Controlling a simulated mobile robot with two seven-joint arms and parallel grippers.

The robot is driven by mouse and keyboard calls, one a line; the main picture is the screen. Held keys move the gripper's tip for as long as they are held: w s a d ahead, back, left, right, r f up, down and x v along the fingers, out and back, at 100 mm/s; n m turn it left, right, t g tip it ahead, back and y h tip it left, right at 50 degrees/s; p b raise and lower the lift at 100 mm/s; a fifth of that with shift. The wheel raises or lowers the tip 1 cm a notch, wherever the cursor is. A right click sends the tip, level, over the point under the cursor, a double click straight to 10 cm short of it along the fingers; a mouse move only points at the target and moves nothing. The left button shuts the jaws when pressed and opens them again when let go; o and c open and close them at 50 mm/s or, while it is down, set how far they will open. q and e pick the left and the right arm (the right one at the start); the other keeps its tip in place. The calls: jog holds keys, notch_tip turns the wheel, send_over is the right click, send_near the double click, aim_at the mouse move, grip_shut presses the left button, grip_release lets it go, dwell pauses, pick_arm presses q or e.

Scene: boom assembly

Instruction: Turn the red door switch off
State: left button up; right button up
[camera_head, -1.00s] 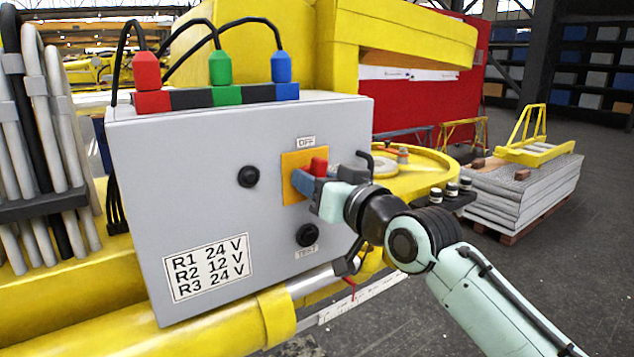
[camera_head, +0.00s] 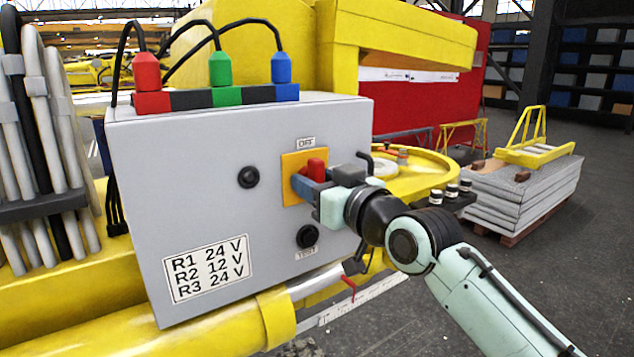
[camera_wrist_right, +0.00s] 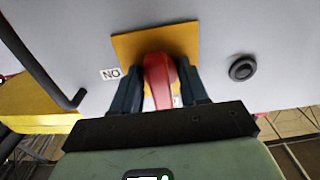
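The red door switch (camera_head: 316,166) sits on a yellow plate (camera_head: 291,161) on the front of a grey box (camera_head: 200,130). Its handle stands upright in the head view, towards the OFF label (camera_head: 306,143) above the plate. My right gripper (camera_head: 312,188) is at the switch. In the right wrist view the red handle (camera_wrist_right: 160,80) lies between the two dark fingers (camera_wrist_right: 160,92), which close in on both sides of it. An ON label (camera_wrist_right: 110,74) shows upside down beside the plate there. My left gripper is not in view.
A black knob (camera_head: 248,176) is left of the plate and another black knob (camera_head: 306,236) below it. A black door handle (camera_head: 365,160) is right of the plate. Red, green and blue plugs with cables stand on the box. A yellow beam (camera_head: 150,322) runs below.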

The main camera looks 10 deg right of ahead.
jog(key=shift+s+d, duration=0.2)
jog(key=shift+s, duration=0.25)
pick_arm(q)
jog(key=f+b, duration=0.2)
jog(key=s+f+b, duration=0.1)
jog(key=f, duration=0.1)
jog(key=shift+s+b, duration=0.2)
jog(key=shift+b, duration=0.2)
pick_arm(e)
jog(key=v, duration=1.2)
jog(key=shift+s, duration=0.2)
